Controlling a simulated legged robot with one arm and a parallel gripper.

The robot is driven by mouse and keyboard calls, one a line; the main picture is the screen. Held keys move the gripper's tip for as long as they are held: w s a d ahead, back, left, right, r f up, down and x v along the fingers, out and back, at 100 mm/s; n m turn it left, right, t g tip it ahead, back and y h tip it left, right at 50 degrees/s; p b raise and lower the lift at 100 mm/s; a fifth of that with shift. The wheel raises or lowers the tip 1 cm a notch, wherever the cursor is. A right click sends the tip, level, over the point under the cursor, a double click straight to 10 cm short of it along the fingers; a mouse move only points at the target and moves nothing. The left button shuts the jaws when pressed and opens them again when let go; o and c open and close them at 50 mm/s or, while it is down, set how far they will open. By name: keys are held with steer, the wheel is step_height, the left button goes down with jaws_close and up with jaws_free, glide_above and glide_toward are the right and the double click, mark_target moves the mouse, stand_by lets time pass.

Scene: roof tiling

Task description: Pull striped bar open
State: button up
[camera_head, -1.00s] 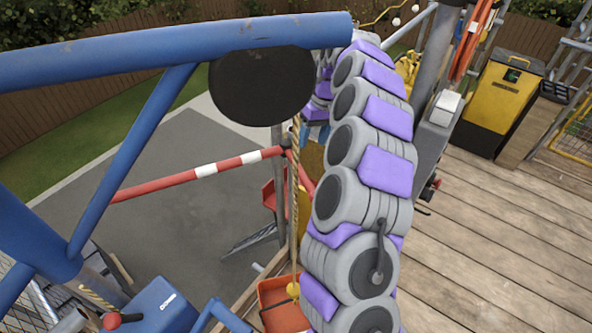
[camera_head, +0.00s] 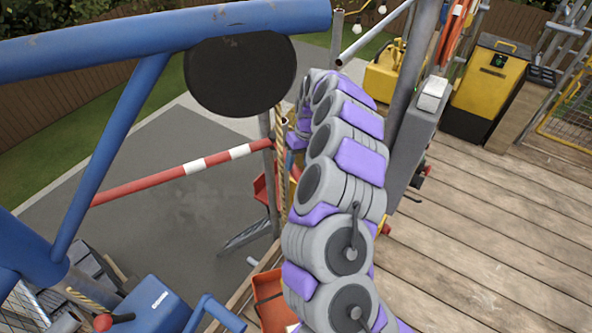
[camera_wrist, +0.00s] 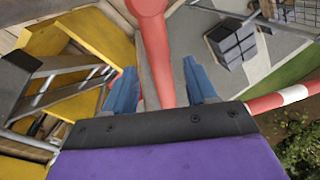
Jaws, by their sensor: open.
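The red-and-white striped bar (camera_head: 185,170) runs level across the gap in the head view, its right end meeting a post by my arm. In the wrist view a striped part (camera_wrist: 280,98) shows at the right edge. My gripper (camera_wrist: 160,68) is open, with two blue fingers apart. A plain red piece (camera_wrist: 160,55) with a rounded end runs down between the fingers; contact cannot be told. Whether this red piece joins the striped bar is hidden behind my wrist. In the head view my arm mostly hides the gripper.
A blue frame (camera_head: 120,125) with a black disc (camera_head: 240,75) crosses the upper left. A rope (camera_head: 281,165) hangs beside the post. A grey post (camera_head: 410,110) stands right of my arm. Plank decking (camera_head: 480,230) lies open at right. Yellow bins (camera_head: 490,85) stand behind.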

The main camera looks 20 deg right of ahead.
mark_target(297, 170)
step_height(297, 170, down, 3)
steer(key=shift+f, duration=0.15)
steer(key=shift+a+f, duration=0.1)
steer(key=shift+f, duration=0.05)
steer(key=shift+a, duration=0.3)
steer(key=shift+c, duration=0.2)
steer(key=shift+d, duration=0.2)
steer(key=c, duration=0.6)
jaws_close()
steer(key=shift+a, duration=0.1)
